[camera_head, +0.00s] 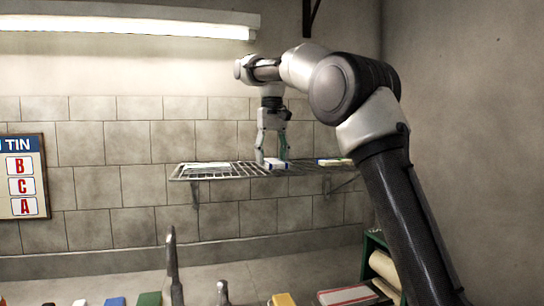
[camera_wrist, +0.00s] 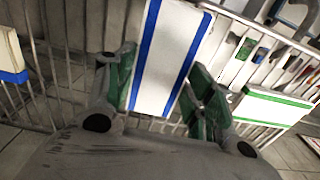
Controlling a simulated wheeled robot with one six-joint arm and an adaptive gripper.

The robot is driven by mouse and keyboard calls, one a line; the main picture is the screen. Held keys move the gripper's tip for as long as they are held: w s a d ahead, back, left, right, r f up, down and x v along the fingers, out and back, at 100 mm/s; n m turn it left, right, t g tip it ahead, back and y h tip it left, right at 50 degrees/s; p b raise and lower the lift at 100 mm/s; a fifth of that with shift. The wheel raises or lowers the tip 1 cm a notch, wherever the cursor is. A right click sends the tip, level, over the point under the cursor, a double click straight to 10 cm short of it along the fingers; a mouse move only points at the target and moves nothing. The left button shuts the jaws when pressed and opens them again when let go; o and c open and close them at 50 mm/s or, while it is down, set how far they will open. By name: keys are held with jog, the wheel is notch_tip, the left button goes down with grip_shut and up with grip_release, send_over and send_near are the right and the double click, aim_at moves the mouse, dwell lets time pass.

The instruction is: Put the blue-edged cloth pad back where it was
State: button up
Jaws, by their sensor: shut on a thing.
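The white cloth pad with blue edges (camera_wrist: 172,55) is between the green-padded fingers of my gripper (camera_wrist: 163,80) in the wrist view. In the head view the pad (camera_head: 275,163) is at the front part of the wire rack (camera_head: 232,174), below my gripper (camera_head: 271,150), which points straight down. My gripper is shut on the pad. The pad is at rack level; I cannot tell whether it touches the wires. The finger tips partly cover its sides.
A green-edged white pad (camera_wrist: 275,108) lies on the rack to one side, and a cream pad with a blue edge (camera_wrist: 10,48) on the other. Below are a tap (camera_head: 172,265) and several objects along the counter. A sign (camera_head: 22,178) hangs at left.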

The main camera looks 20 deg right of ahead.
jog(key=shift+f, duration=0.6)
jog(key=o, duration=1.2)
jog(key=shift+r, duration=0.1)
